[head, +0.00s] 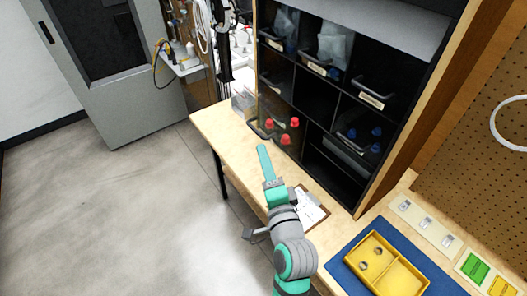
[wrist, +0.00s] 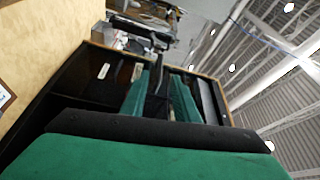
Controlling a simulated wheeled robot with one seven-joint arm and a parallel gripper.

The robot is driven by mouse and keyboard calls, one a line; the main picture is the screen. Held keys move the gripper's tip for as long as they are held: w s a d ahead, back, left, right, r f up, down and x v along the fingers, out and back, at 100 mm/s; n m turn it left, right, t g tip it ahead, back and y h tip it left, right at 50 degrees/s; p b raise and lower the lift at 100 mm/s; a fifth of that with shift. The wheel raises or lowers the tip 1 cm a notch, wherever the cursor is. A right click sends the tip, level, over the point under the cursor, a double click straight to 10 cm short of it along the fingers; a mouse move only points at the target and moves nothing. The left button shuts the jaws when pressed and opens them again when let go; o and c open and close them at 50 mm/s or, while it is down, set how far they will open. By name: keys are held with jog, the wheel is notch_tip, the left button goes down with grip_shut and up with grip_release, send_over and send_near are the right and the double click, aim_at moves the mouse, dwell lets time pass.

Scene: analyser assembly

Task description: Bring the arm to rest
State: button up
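My arm reaches up from the lower middle of the head view, over the front edge of the wooden workbench (head: 216,125). My gripper (head: 263,150) has teal fingers that point away toward the dark shelf unit (head: 314,98). In the head view the fingers overlap, so their gap is hidden. In the wrist view, the two teal fingers of my gripper (wrist: 160,76) stand apart, with no held object visible between them. The shelf unit (wrist: 72,80) also shows behind them there, strongly tilted.
Red-capped items (head: 283,138) stand near the shelf. A clipboard (head: 311,208) lies right of my arm. A yellow tray (head: 402,279) sits on a blue mat (head: 345,251). A grey cabinet (head: 135,105) stands at the back left. The floor (head: 100,215) at left is clear.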

jog(key=s+a+f+n+g+h, duration=0.15)
jog(key=s+f+n+h, duration=0.3)
jog(key=s+f, duration=1.15)
jog(key=s+a+f+n+g, duration=0.1)
jog(key=s+f+n, duration=0.1)
jog(key=s+n, duration=0.3)
jog(key=s+a+f+n+y, duration=0.1)
jog(key=s+a+f+n, duration=0.1)
jog(key=s, duration=1.2)
jog(key=f+n, duration=0.1)
jog(key=n, duration=0.1)
jog(key=shift+s+n+g, duration=0.15)
jog(key=shift+n+g, duration=0.2)
jog(key=shift+o, duration=0.2)
jog(key=shift+y, duration=0.25)
dwell(0.3)
